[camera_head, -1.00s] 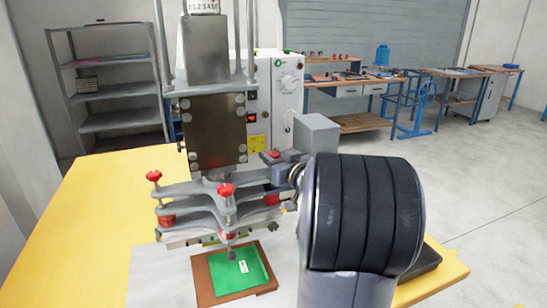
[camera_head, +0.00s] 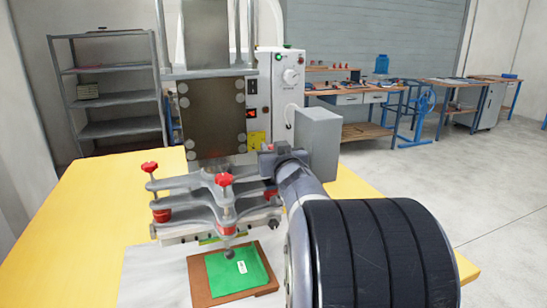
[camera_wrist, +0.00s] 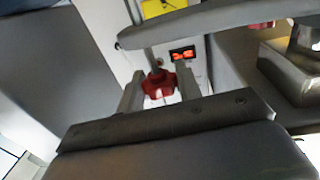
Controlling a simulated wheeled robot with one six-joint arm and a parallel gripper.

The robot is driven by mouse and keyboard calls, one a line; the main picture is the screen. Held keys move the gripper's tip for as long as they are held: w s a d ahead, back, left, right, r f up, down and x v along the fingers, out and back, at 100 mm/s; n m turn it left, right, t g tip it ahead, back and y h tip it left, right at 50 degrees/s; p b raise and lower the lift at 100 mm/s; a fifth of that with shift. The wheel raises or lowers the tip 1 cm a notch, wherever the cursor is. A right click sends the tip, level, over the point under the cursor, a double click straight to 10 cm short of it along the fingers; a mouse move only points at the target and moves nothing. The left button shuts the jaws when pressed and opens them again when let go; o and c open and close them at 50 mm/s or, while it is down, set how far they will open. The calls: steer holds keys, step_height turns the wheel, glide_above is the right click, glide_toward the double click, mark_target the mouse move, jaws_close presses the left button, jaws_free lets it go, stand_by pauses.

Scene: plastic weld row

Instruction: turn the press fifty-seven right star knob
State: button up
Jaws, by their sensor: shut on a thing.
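The press (camera_head: 211,118) stands on the yellow table, with grey clamp arms carrying red star knobs. The left knob (camera_head: 149,168) and the front knob (camera_head: 224,179) show clearly in the head view. The right knob is hidden there behind my gripper (camera_head: 268,161), which is at the right end of the upper clamp arm. In the wrist view the red star knob (camera_wrist: 158,84) sits between the two fingers of my gripper (camera_wrist: 157,88), which is shut on it. The knob's stem runs up to a grey arm above it.
A brown board with a green sheet (camera_head: 236,272) lies under the clamp arms. A white control box (camera_head: 280,90) stands behind the press. Lower red parts (camera_head: 161,215) sit between the clamp arms. The yellow table (camera_head: 80,230) is bare at the left. Shelving and workbenches stand farther back.

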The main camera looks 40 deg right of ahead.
steer(key=shift+w+d+f+m+g+h+b, duration=0.1)
steer(key=shift+m+g+h+b, duration=0.35)
steer(key=shift+b, duration=1.65)
steer(key=shift+w+d+f+m+g+h+b, duration=0.2)
steer(key=shift+h+b, duration=0.55)
steer(key=shift+b, duration=1.35)
steer(key=b, duration=0.5)
steer(key=shift+s+a+r+m+h, duration=0.1)
steer(key=shift+s+m+h, duration=0.05)
steer(key=shift+m+h, duration=0.2)
steer(key=shift+s+a+b, duration=0.15)
steer(key=shift+b, duration=0.65)
steer(key=o, duration=0.9)
steer(key=shift+r, duration=0.1)
steer(key=shift+o, duration=0.2)
steer(key=shift+a, duration=0.1)
steer(key=shift+s+a+r, duration=0.1)
steer(key=shift+s+a, duration=0.15)
steer(key=shift+s, duration=0.2)
steer(key=v, duration=1)
